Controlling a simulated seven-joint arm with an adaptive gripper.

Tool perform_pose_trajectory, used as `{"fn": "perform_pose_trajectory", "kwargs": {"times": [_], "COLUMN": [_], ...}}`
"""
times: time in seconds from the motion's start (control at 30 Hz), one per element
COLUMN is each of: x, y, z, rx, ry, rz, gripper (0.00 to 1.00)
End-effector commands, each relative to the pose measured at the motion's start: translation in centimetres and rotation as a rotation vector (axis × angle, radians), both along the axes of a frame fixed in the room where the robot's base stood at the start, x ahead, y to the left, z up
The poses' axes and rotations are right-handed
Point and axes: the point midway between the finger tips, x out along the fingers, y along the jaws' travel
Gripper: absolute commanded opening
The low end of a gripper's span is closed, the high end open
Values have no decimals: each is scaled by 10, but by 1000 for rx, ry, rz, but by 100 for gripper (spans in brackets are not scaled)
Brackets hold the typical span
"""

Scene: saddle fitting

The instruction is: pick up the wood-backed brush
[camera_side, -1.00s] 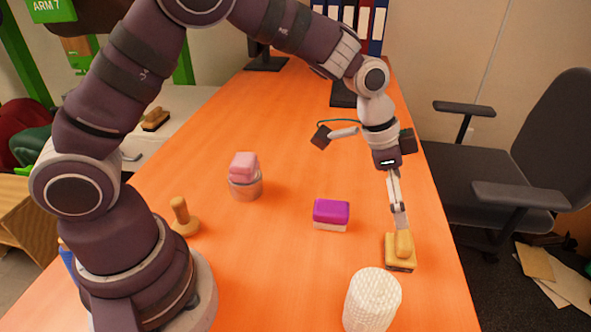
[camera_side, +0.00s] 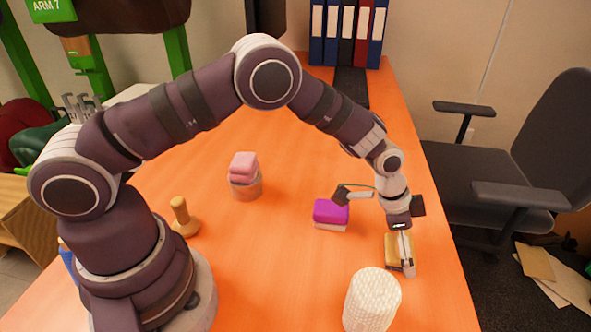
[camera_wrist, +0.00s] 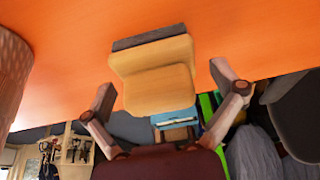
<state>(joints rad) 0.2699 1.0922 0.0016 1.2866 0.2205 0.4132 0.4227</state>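The wood-backed brush (camera_side: 393,250) lies on the orange table near its right edge, partly hidden behind my gripper. In the wrist view the brush (camera_wrist: 152,72) shows a light wooden back with a raised grip and a dark strip along its far side. My gripper (camera_side: 405,262) is low over the brush in the side view. In the wrist view my gripper (camera_wrist: 164,84) is open, with one finger on each side of the brush's grip and visible gaps. I cannot tell whether a finger touches the brush.
A purple-topped block (camera_side: 331,212) lies left of my gripper. A white textured cup (camera_side: 372,298) stands at the front. A cup holding pink blocks (camera_side: 246,187) and a wooden-handled stamp (camera_side: 182,217) stand farther left. A black chair (camera_side: 510,170) is beyond the right edge.

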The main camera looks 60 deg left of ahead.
Motion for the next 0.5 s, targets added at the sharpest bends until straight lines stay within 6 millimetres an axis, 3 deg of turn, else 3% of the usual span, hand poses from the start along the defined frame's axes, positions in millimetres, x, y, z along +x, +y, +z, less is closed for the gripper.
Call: {"fn": "perform_pose_trajectory", "kwargs": {"times": [0.07,0.4,0.5], "x": [0,0,0], "y": [0,0,0], "z": [0,0,0], "rx": [0,0,0], "ry": [0,0,0], "rz": [0,0,0], "gripper": [76,32,31]}}
